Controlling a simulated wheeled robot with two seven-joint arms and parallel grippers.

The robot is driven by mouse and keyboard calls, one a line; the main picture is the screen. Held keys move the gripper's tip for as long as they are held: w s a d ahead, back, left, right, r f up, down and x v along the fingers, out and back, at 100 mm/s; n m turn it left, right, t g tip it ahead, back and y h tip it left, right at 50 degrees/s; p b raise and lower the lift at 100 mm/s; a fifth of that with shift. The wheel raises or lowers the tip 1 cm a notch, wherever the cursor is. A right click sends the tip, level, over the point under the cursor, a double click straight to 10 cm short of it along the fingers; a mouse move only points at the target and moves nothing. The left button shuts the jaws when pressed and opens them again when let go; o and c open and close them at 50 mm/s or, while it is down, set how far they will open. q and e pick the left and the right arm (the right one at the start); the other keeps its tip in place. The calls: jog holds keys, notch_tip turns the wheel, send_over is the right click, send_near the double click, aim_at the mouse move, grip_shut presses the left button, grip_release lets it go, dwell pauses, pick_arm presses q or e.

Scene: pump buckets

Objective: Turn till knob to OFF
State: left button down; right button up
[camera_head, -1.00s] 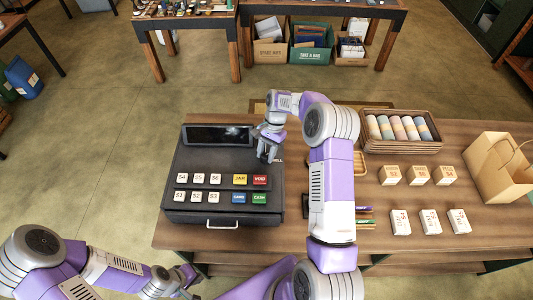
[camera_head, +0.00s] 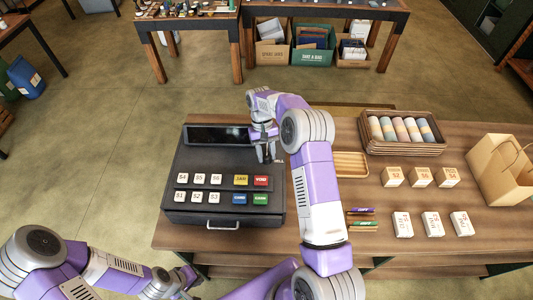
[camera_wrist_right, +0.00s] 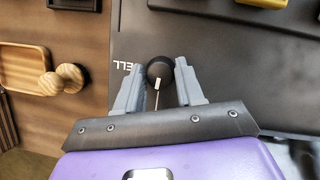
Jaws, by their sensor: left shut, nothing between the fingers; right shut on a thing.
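The black till (camera_head: 185,160) stands on the left of the wooden counter, with a dark screen and several labelled keys. The round black till knob (camera_wrist_right: 159,70) shows in the right wrist view with a white mark on its lower side, towards my gripper's base. My right gripper (camera_head: 265,158) is over the till's right part; in the wrist view its two fingers (camera_wrist_right: 160,75) are on either side of the knob, shut on it. The knob is hidden in the head view, and no OFF label is readable. My left gripper (camera_head: 190,278) is shut and empty, low in front of the counter.
My right forearm passes over the till's right side.

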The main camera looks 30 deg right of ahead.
jog(key=shift+n+h, duration=0.3)
jog(key=shift+n, duration=0.3)
jog(key=o, duration=1)
jog(key=v, duration=0.7)
jog(key=shift+w+r, duration=0.2)
jog(key=shift+r, duration=0.1)
jog(key=shift+s+f, duration=0.1)
